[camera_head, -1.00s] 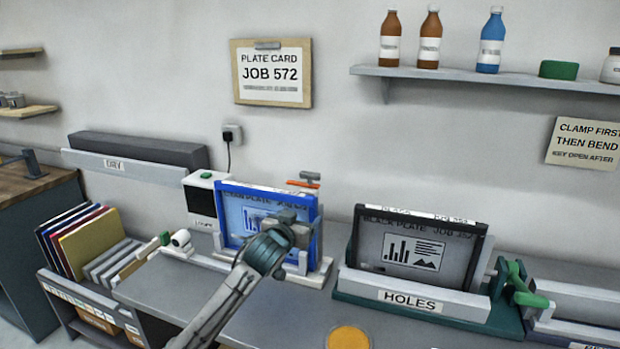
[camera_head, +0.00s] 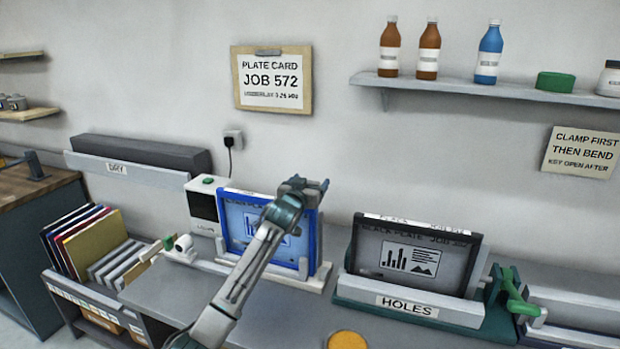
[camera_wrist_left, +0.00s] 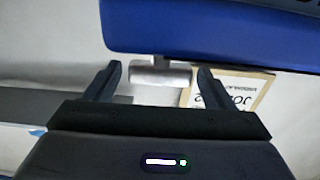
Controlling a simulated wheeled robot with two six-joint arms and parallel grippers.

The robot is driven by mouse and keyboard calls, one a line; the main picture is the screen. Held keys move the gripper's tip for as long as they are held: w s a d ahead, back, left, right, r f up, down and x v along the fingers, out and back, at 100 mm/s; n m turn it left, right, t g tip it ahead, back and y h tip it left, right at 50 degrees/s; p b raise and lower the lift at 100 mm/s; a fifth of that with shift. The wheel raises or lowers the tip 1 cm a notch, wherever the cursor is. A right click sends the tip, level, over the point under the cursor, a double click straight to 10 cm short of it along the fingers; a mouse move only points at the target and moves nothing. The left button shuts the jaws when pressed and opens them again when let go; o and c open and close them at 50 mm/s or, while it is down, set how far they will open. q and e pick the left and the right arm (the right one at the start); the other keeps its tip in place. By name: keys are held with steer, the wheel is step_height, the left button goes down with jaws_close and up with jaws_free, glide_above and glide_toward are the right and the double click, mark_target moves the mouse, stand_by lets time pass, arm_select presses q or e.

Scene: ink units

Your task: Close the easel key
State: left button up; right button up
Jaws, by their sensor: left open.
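The blue-framed plate (camera_head: 238,225) stands upright on the white easel (camera_head: 312,280) in the middle of the bench. My left gripper (camera_head: 318,187) is open at the frame's top right corner and covers the spot where the key showed. In the left wrist view, a pale grey T-shaped piece (camera_wrist_left: 155,76), which looks like the easel key, sits between the open fingers below the blue frame (camera_wrist_left: 200,32). The fingers show a gap on each side of it. Its orange part is hidden. My right gripper is out of view.
A black plate (camera_head: 410,258) stands in the HOLES holder (camera_head: 400,305), with a green lever (camera_head: 515,295) at its right. Coloured boards (camera_head: 85,245) stand in a rack at left. A shelf (camera_head: 480,88) with bottles hangs above.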

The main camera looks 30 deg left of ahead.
arm_select(q)
steer(key=shift+w, duration=0.3)
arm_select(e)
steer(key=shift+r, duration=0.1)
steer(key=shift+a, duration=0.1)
